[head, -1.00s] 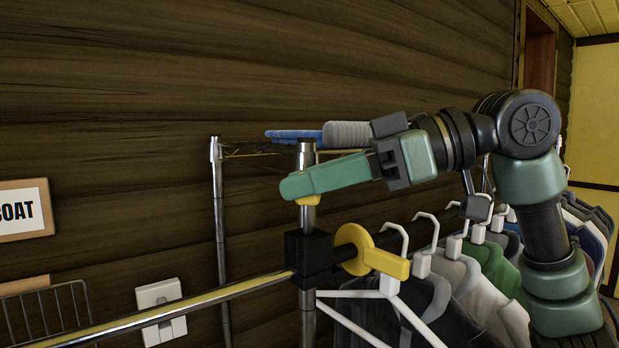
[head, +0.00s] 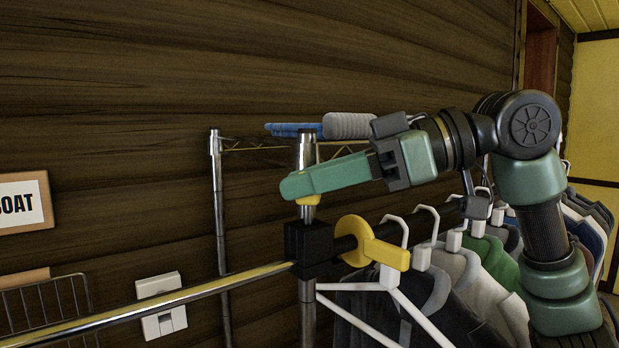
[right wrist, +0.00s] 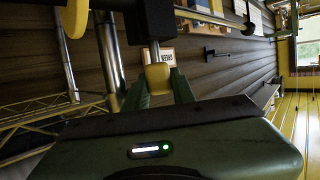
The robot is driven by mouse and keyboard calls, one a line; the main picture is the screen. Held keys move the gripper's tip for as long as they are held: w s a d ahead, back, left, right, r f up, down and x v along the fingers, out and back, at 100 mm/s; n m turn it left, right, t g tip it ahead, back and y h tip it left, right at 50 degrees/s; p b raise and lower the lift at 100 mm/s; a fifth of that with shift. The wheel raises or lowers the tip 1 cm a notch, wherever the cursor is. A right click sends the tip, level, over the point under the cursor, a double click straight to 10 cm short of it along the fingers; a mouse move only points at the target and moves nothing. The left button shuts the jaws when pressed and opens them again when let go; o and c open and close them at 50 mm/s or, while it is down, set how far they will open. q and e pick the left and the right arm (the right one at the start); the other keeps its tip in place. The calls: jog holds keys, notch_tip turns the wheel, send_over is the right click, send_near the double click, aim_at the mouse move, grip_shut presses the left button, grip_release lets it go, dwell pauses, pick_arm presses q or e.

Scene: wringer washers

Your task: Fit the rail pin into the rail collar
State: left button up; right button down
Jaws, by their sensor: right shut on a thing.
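My right gripper (head: 305,188) is shut on the rail pin, whose yellow head (head: 308,200) shows just under the fingers. The pin also shows between the green fingers in the right wrist view (right wrist: 158,76), with a silver shaft running from it toward the collar. The rail collar (head: 308,246) is a black block directly below the pin in the head view; it is at the top of the right wrist view (right wrist: 154,20). A short gap separates the yellow head from the collar. I cannot tell whether the shaft's tip is inside. My left gripper is not in view.
A brass rail (head: 150,311) meets the collar from the left. A yellow disc with a handle (head: 385,254) sits right of it. White hangers (head: 398,285) with clothes (head: 470,280) crowd the right. A wire shelf (head: 250,147) stands behind against the wooden wall.

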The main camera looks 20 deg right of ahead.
aim_at(309, 204)
jog(key=shift+f+b, duration=0.5)
jog(key=shift+f, duration=1.05)
dwell(1.9)
jog(key=c, duration=1.1)
grip_release()
jog(key=shift+s+r, duration=0.15)
jog(key=shift+r, duration=0.05)
jog(key=shift+r, duration=0.15)
jog(key=o, duration=0.4)
jog(key=shift+c, duration=0.2)
jog(key=shift+s+r, duration=0.1)
jog(key=shift+d+r, duration=0.1)
jog(key=shift+r, duration=0.05)
